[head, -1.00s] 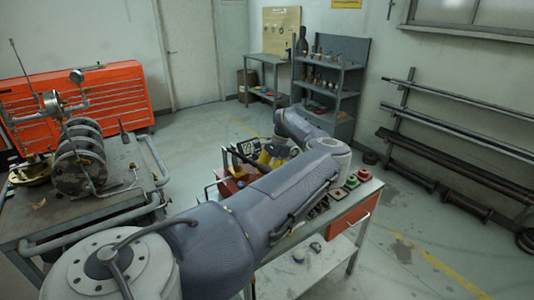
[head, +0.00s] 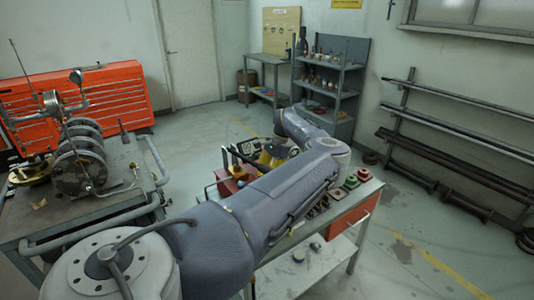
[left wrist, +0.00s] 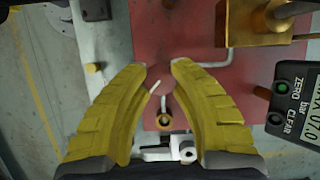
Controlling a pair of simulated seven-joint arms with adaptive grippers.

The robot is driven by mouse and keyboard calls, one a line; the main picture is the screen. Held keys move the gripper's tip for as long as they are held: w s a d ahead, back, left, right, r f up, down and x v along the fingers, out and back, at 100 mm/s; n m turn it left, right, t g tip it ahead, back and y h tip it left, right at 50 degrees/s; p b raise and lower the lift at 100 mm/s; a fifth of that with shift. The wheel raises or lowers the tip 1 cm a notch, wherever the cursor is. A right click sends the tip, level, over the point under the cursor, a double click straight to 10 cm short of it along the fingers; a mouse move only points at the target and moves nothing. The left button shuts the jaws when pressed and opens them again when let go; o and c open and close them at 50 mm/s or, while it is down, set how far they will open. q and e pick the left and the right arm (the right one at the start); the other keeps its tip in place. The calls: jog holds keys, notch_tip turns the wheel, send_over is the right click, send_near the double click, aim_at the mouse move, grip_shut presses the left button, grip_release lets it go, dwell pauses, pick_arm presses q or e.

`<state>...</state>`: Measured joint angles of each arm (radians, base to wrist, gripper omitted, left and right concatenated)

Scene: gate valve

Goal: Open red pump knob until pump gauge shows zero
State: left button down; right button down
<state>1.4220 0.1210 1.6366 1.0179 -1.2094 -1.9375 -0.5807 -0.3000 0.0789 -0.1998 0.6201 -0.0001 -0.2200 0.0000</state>
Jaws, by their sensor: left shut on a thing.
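In the left wrist view, the two yellow fingers of my left gripper (left wrist: 158,68) are closed in around a small red part over the red pump body (left wrist: 145,30). I take this part to be the red pump knob (left wrist: 152,78); it blends with the red behind it, and a short white mark or pin shows there. My right gripper is in neither view.
A brass block (left wrist: 262,20) stands beside the right finger. A brass fitting (left wrist: 164,121) sits between the fingers. In the head view, a bench with a red drawer (head: 353,222) carries the pump. A cart with a metal valve assembly (head: 80,165) stands at left.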

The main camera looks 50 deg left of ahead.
pick_arm(q)
jog(key=n+h, duration=0.2)
jog(key=n, duration=0.3)
jog(key=shift+a, duration=0.1)
jog(key=n, duration=0.2)
jog(key=n+t+h, duration=0.1)
jog(key=n, duration=0.1)
jog(key=shift+n+h, duration=0.3)
jog(key=shift+n, duration=0.1)
jog(key=shift+n+t, duration=0.3)
jog(key=c, duration=1)
grip_release()
jog(key=v, duration=1.2)
